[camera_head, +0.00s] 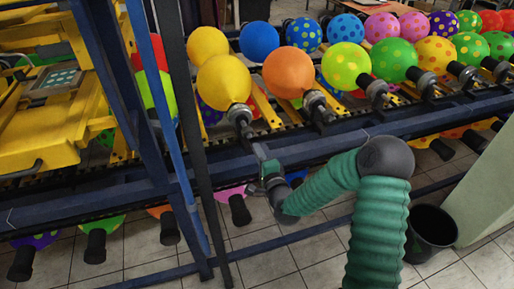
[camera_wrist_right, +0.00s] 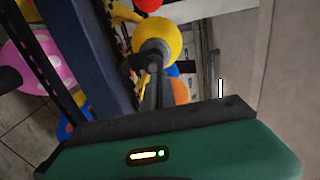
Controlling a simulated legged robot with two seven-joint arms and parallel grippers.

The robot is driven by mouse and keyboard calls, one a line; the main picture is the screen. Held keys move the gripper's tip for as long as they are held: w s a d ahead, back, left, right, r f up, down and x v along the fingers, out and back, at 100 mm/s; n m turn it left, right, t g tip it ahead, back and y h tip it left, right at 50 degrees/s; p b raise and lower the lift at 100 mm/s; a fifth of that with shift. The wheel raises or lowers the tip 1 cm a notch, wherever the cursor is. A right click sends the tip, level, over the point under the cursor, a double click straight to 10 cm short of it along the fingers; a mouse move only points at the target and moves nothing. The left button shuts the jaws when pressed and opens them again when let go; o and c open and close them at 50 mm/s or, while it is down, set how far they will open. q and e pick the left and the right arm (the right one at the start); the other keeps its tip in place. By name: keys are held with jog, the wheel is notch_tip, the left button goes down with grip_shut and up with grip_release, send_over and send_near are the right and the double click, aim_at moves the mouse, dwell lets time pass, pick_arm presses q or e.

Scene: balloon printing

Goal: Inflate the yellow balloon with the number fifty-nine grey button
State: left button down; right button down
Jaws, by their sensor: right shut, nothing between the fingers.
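A plain yellow balloon (camera_head: 224,80) sits on a dark nozzle in the front row of the machine, left of an orange balloon (camera_head: 288,72). A second plain yellow balloon (camera_head: 207,43) is behind it. My right gripper (camera_head: 262,160) is shut and empty at the machine's dark blue front rail (camera_head: 330,146), below and right of the front yellow balloon. A yellow balloon (camera_wrist_right: 158,38) also shows in the right wrist view, beyond the dark fingers. I cannot make out the grey button or any number; the gripper may hide it. My left gripper is out of view.
Dark blue upright posts (camera_head: 192,130) stand left of my right gripper. More balloons, plain and dotted, line the machine to the right. A black bin (camera_head: 431,232) stands on the tiled floor at right. Balloons also hang below the rail.

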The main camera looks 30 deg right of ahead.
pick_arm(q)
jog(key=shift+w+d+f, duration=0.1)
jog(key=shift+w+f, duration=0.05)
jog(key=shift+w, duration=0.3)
pick_arm(e)
jog(key=v, duration=0.6)
jog(key=shift+s+f, duration=0.3)
jog(key=shift+f, duration=0.1)
